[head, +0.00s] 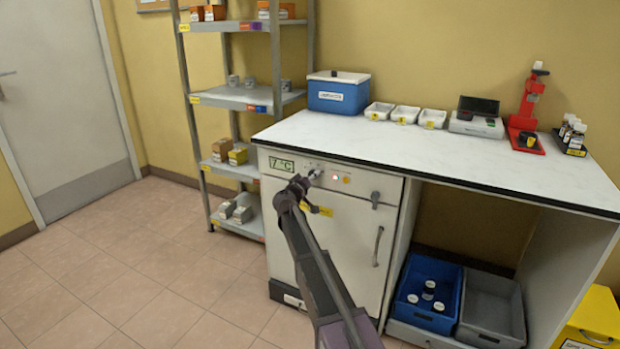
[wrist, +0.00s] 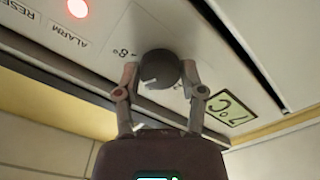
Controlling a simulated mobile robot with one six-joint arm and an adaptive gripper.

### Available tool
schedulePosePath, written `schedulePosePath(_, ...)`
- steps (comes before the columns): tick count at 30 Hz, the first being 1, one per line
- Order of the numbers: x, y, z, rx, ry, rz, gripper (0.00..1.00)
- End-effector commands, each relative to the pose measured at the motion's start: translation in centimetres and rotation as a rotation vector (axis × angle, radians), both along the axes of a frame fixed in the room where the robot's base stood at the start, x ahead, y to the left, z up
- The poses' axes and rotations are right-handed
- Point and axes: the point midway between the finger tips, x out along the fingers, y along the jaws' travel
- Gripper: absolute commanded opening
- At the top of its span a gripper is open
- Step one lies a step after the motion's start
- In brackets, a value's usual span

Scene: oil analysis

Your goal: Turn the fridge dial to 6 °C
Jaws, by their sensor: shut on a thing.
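The fridge (head: 345,235) is a white cabinet under the bench. Its display (head: 281,164) reads 7 °C, and the display also shows in the wrist view (wrist: 231,104), turned nearly upside down. The dark round dial (wrist: 160,70) sits on the panel, with a scale mark reading 8° beside it; the other marks are hidden or too small to read. My gripper (wrist: 160,84) is shut on the dial, one finger on each side. In the head view my gripper (head: 306,186) is at the panel, right of the display.
A red alarm light (wrist: 78,8) is beside the dial. The fridge handle (head: 378,246) is lower right. A grey shelf rack (head: 243,98) stands left. A blue crate (head: 425,318) and a grey crate (head: 490,305) sit under the bench. The floor at left is clear.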

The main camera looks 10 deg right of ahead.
Motion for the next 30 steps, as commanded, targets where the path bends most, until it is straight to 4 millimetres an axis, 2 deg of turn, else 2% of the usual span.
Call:
schedulePosePath(15, 0.3, 0.01, 0.06, -0.031, 0.021, 0.003, 0.04)
schedulePosePath(16, 0.3, 0.01, 0.06, -0.031, 0.021, 0.003, 0.55)
schedulePosePath(19, 0.25, 0.0, 0.05, -0.03, 0.02, 0.001, 0.85)
schedulePosePath(30, 0.06, 0.0, 0.02, -0.029, 0.02, 0.001, 0.86)
